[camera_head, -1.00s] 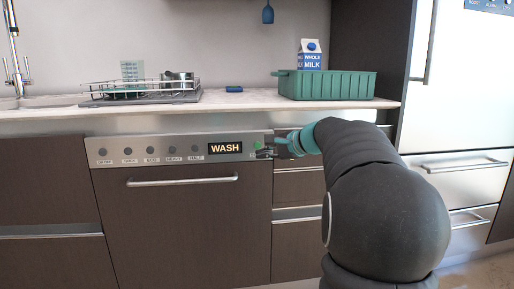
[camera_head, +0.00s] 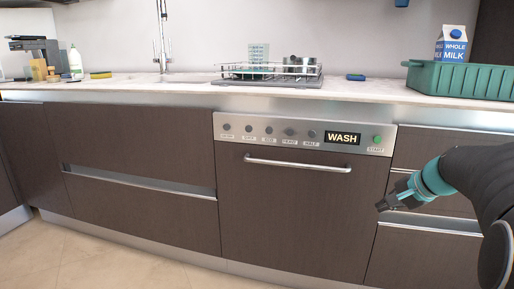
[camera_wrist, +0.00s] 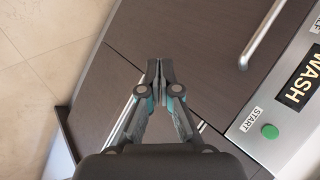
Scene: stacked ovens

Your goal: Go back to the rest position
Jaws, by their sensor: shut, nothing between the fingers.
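My gripper (camera_head: 381,207) is at the right in the head view, in front of the drawers right of the dishwasher and apart from the panel. In the wrist view my gripper (camera_wrist: 160,64) has its fingertips together with nothing between them. The dishwasher (camera_head: 295,205) has a closed brown door with a silver bar handle (camera_head: 297,163). Its display (camera_head: 342,138) reads WASH. The green START button (camera_head: 377,139) is clear of my gripper and also shows in the wrist view (camera_wrist: 270,131).
The counter above holds a dish rack (camera_head: 270,75), a blue sponge (camera_head: 355,77) and a green crate (camera_head: 455,80) with a milk carton (camera_head: 452,42). A coffee machine (camera_head: 40,50) stands far left. Drawers with metal handles flank the dishwasher. The tiled floor (camera_head: 100,260) at left is clear.

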